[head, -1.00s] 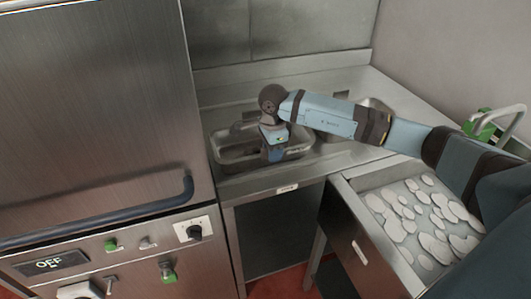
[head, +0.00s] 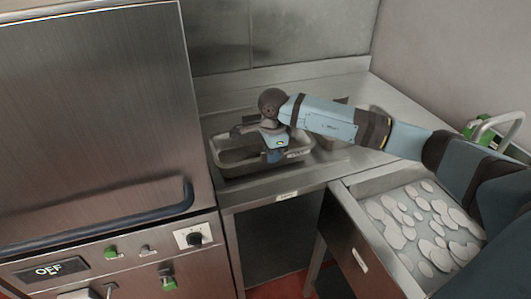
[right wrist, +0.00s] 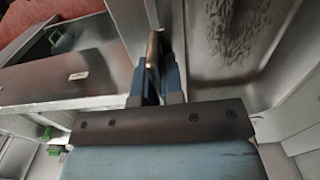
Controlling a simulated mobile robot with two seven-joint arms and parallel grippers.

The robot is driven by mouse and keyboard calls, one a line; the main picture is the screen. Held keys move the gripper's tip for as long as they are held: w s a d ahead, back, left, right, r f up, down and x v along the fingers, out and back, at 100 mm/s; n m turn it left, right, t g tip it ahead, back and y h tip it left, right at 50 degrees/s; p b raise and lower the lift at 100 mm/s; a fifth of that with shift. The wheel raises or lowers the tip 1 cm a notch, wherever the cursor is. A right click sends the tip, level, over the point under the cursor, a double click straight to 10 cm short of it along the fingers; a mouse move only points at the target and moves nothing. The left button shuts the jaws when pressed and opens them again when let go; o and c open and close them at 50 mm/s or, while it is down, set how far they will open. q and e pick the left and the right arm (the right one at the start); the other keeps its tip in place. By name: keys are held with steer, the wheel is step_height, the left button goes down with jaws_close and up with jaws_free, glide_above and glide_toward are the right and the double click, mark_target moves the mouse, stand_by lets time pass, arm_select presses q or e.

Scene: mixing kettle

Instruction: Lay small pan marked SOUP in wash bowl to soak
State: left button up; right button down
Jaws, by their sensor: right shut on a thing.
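A shallow rectangular metal pan (head: 232,158) sits on the steel counter at the left, beside the tall cabinet. Its marking cannot be read. The right wrist view shows a pan interior with dark specks (right wrist: 240,30) just right of the fingers. My right gripper (head: 274,157) points down at the pan's front wall. Its fingers (right wrist: 158,75) are shut on a thin edge, seemingly the pan's rim. My left gripper is not in view.
A steel tray or drawer (head: 347,205) holding many pale slices is at the front right. A tall steel cabinet (head: 95,110) with a dark handle and a control panel bounds the left. A wall closes the back. A green-and-metal fitting (head: 490,128) is at the far right.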

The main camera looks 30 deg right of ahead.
step_height(320, 180, up, 5)
steer(key=shift+f+p, duration=0.15)
steer(key=shift+p, duration=0.85)
step_height(320, 180, up, 4)
steer(key=shift+r+p, duration=0.1)
steer(key=shift+p, duration=0.9)
steer(key=shift+r+p, duration=0.4)
steer(key=shift+r, duration=0.45)
